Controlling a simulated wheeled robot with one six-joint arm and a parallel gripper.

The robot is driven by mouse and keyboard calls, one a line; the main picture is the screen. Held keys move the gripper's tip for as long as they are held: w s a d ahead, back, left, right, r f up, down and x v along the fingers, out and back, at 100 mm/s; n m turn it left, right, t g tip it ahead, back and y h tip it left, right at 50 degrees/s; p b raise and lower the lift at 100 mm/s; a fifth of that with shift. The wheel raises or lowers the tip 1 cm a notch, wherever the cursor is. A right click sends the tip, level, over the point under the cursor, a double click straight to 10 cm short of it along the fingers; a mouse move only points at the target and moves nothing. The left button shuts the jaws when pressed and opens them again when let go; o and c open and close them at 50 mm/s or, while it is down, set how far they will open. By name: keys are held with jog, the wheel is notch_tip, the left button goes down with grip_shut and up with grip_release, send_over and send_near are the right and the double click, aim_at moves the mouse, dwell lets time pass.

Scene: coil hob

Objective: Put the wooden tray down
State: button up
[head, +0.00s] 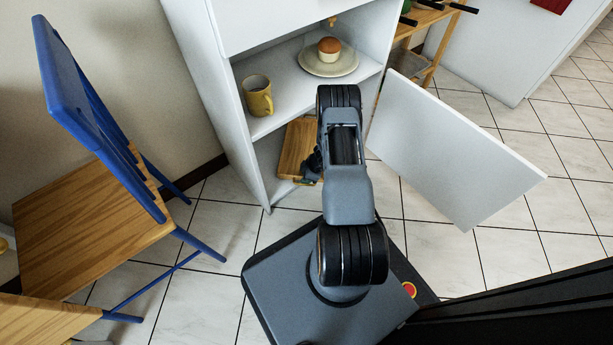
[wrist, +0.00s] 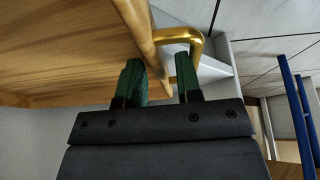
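The wooden tray (head: 296,150) is in the lower compartment of the white cabinet, partly hidden by my arm in the head view. It looks tilted there. In the wrist view its wooden underside or floor (wrist: 60,45) fills the upper left, with a brass-coloured handle (wrist: 182,36) on its edge. My gripper (wrist: 162,80) has its two green fingers on either side of the tray's edge by the handle, and seems closed on it. The exact contact is partly hidden. In the head view my gripper (head: 313,165) is at the tray's right side.
The cabinet door (head: 450,150) stands open to the right. On the shelf above are a yellow mug (head: 257,96) and a plate (head: 328,62) with a bun-like item. A blue and wooden chair (head: 95,215) stands left.

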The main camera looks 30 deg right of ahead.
jog(key=shift+r, duration=0.1)
jog(key=p+v, duration=0.4)
jog(key=v, duration=0.8)
dwell(0.5)
